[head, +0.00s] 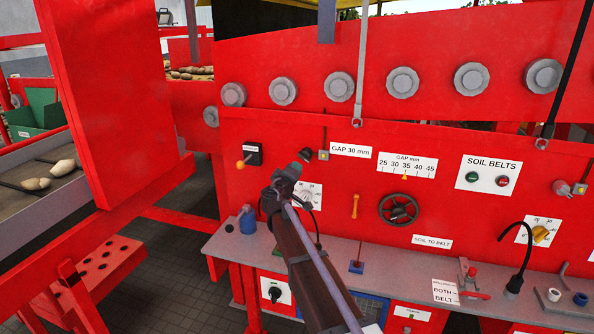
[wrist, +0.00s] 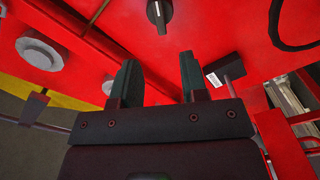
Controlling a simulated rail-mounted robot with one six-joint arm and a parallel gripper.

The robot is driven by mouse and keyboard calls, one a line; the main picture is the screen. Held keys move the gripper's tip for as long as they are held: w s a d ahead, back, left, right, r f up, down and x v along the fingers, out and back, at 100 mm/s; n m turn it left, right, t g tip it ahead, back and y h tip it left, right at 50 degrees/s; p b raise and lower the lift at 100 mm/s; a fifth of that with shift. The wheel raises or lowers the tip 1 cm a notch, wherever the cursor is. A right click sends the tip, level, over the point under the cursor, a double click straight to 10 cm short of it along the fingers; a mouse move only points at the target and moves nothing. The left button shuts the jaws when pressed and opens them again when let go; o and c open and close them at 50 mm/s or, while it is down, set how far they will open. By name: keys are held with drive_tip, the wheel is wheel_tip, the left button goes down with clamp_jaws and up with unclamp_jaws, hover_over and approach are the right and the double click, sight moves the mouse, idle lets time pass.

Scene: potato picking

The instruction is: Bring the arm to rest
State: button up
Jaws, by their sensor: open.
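My gripper (wrist: 160,78) shows in the wrist view with its two dark fingers apart and nothing between them. Red panel surface lies behind the fingers. In the head view my arm reaches up from the bottom centre, and its dark end stands in front of the red machine panel (head: 330,115). The fingers are hard to make out there. The arm end covers part of a white dial plate (head: 313,190). I cannot tell how far it is from the panel.
A grey shelf (head: 225,245) runs below the panel, with a blue cylinder (head: 248,220) on it. A conveyor with potatoes (head: 37,184) is at left. Open floor (head: 165,270) shows lower left.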

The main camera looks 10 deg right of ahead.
drive_tip(key=s+d+f+m+g+b, duration=0.1)
drive_tip(key=s+d+f+m+g, duration=0.15)
drive_tip(key=s+f+g, duration=0.45)
drive_tip(key=s+d+f+m+g+b, duration=0.15)
drive_tip(key=s+d+f, duration=0.3)
drive_tip(key=s, duration=0.45)
drive_tip(key=s+f+m+g+y+b, duration=0.1)
drive_tip(key=s+f+g+y+b, duration=0.1)
drive_tip(key=s+f, duration=0.3)
drive_tip(key=s+a+f+m+g+y+b, duration=0.1)
drive_tip(key=s+f+g+y+b, duration=0.2)
drive_tip(key=s, duration=1)
drive_tip(key=s+f+g+y+b, duration=0.2)
drive_tip(key=s+f+g+b, duration=0.1)
drive_tip(key=s+f, duration=0.5)
drive_tip(key=shift+s+a+f+m+y, duration=0.3)
drive_tip(key=shift+s+a+f+m, duration=0.05)
drive_tip(key=shift+s+m, duration=0.1)
